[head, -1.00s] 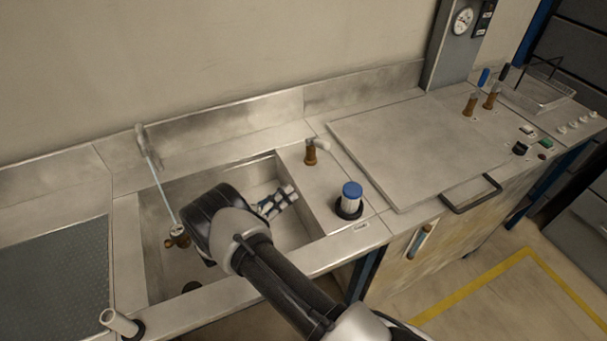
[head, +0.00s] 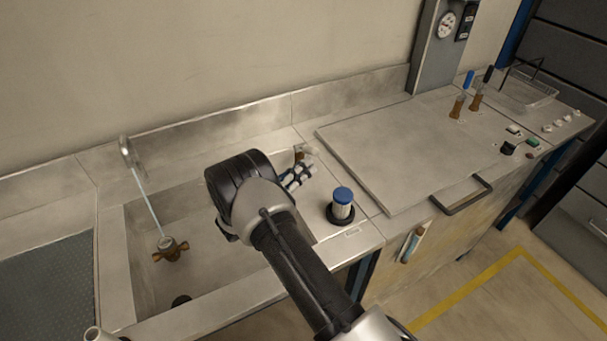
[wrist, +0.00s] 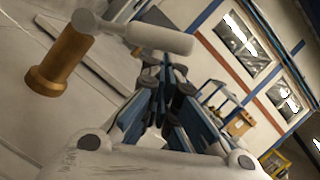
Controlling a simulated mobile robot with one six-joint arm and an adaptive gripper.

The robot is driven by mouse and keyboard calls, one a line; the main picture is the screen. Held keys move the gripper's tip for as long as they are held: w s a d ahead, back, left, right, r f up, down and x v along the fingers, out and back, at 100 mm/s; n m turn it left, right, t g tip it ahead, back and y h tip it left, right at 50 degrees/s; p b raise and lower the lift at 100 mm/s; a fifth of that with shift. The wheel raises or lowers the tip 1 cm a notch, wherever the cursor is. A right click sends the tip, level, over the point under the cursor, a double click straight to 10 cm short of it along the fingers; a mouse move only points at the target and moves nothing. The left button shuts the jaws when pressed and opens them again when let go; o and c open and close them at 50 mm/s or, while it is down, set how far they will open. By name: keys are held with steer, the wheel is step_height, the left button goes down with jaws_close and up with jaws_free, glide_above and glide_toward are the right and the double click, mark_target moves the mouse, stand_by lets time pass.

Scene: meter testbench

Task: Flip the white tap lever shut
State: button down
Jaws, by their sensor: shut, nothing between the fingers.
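The white tap lever (head: 311,150) sits on a brass post (head: 298,154) on the counter right of the sink, partly hidden behind my gripper in the head view. In the wrist view the white lever (wrist: 160,38) points sideways to the right from the top of its brass post (wrist: 58,62). My gripper (head: 303,176) is shut and empty, close to the lever on its near side. In the wrist view the fingertips (wrist: 166,76) lie just below the lever's free end. I cannot tell whether they touch it.
A pale blue water stream (head: 148,198) runs from the spout (head: 127,152) onto a brass fitting (head: 170,248) in the sink (head: 145,285). A blue-capped cylinder (head: 342,200) stands close to the right of my gripper. A flat panel (head: 410,150) with a black handle lies further right.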

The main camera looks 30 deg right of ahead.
steer(key=shift+r, duration=0.1)
steer(key=shift+r+n+p, duration=0.25)
steer(key=shift+n+p, duration=0.15)
steer(key=shift+p, duration=0.05)
steer(key=shift+w+r+n+t+p, duration=0.15)
steer(key=shift+r+n+t+p, duration=0.4)
steer(key=shift+n+p, duration=0.25)
steer(key=w+r+n+t+y+p, duration=0.1)
steer(key=w+r+n+y+p, duration=0.2)
steer(key=w+r+n+p, duration=0.2)
steer(key=shift+r+n+p, duration=0.7)
steer(key=shift+n+p, duration=1.2)
steer(key=shift+n, duration=0.6)
steer(key=shift+w+a, duration=0.1)
steer(key=shift+w, duration=0.1)
